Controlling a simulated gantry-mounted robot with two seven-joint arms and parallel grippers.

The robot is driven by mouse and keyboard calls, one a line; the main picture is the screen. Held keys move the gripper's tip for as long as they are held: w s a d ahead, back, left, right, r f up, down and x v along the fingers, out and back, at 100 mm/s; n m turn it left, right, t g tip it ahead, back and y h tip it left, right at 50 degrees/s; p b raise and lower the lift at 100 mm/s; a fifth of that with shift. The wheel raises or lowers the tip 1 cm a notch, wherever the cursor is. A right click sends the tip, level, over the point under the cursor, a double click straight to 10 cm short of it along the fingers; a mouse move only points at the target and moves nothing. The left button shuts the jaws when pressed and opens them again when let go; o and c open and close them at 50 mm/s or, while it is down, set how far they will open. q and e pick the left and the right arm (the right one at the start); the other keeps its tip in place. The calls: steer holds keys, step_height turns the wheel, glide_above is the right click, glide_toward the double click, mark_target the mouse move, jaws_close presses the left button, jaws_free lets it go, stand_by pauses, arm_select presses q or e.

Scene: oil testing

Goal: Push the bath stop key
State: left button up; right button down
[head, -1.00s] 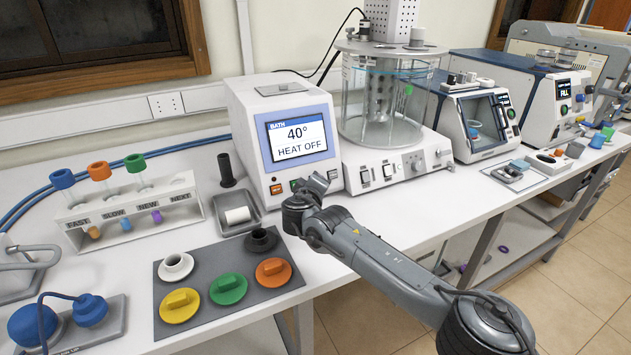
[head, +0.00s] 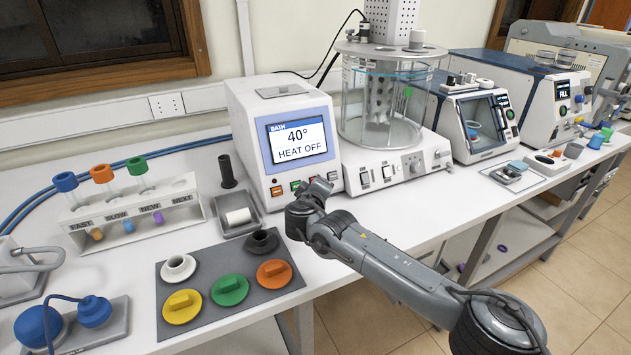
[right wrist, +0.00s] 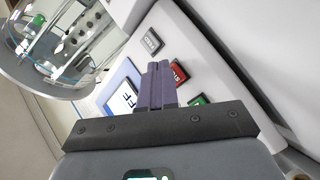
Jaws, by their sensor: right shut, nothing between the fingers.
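The bath unit (head: 240,130) is a white box with a lit screen (head: 297,138) reading BATH, 40°, HEAT OFF. Its keys sit in a row under the screen; an orange key (head: 277,191) shows at the left end. In the right wrist view the red stop key (right wrist: 178,74) is between a green key (right wrist: 198,101) and a grey key (right wrist: 152,41). My right gripper (right wrist: 155,67) is shut and empty, its fingertips beside the red key. I cannot tell whether they touch it. In the head view, the gripper (head: 319,186) hides part of the key row. My left gripper is out of view.
A glass bath (head: 380,110) stands right of the bath unit. A grey mat (head: 222,304) with coloured lids, a small tray (head: 240,229) and a tube rack (head: 180,222) are at the left. The table front between mat and rack is clear.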

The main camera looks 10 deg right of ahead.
steer(key=shift+r, duration=0.1)
steer(key=shift+s+d+r+p, duration=0.2)
steer(key=shift+s+r+p, duration=0.1)
steer(key=shift+s+p, duration=0.3)
steer(key=shift+s+d+r+p, duration=0.25)
steer(key=shift+s+r+p, duration=0.05)
steer(key=shift+s+p, duration=0.35)
steer(key=shift+s+d+r+p, duration=0.15)
steer(key=shift+s+p, duration=0.05)
steer(key=shift+s, duration=0.3)
steer(key=shift+s+d+r+p, duration=0.1)
steer(key=shift+s+p, duration=0.05)
steer(key=shift+s, duration=0.35)
